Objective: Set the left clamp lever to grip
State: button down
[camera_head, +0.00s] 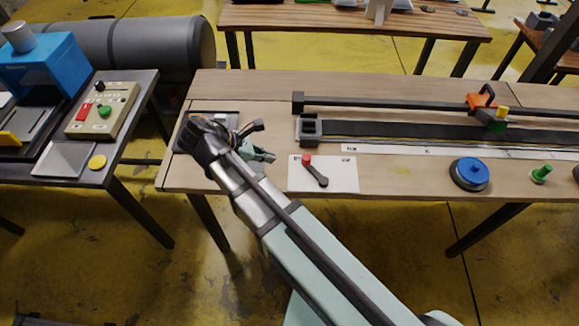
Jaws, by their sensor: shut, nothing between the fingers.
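A dark lever with a red end (315,172) lies over a white labelled plate (345,176) on the long wooden table. Its red end points up and to the left. The labels are too small to read. My gripper (264,151) is over the table's left part, to the left of the plate and apart from the lever. It looks shut and empty, though its fingertips are small and partly mixed with the dark parts around them. My arm reaches in from the bottom and covers the table's front edge.
A long dark rail (400,130) with an end block (310,128) runs behind the plate. An orange-and-green carriage (485,108) sits on it. A blue knob (470,172) and green knob (541,174) stand to the right. A control box (101,110) is on the left table.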

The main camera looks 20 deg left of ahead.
jog(key=shift+s+a+n, duration=0.7)
jog(key=shift+s+a, duration=0.25)
jog(key=shift+a, duration=0.1)
jog(key=shift+d, duration=0.1)
jog(key=p, duration=0.2)
send_near(302, 163)
jog(key=f, duration=0.3)
jog(key=shift+s+d+f, duration=0.15)
jog(key=shift+s+f, duration=0.1)
jog(key=shift+f, duration=0.1)
jog(key=w+d, duration=0.2)
jog(key=shift+w+d+f+p, duration=0.1)
jog(key=shift+d+f+p, duration=0.15)
jog(key=shift+p, duration=0.1)
jog(key=shift+w+d+f, duration=0.1)
jog(key=shift+w+d, duration=0.3)
jog(key=shift+w, duration=0.1)
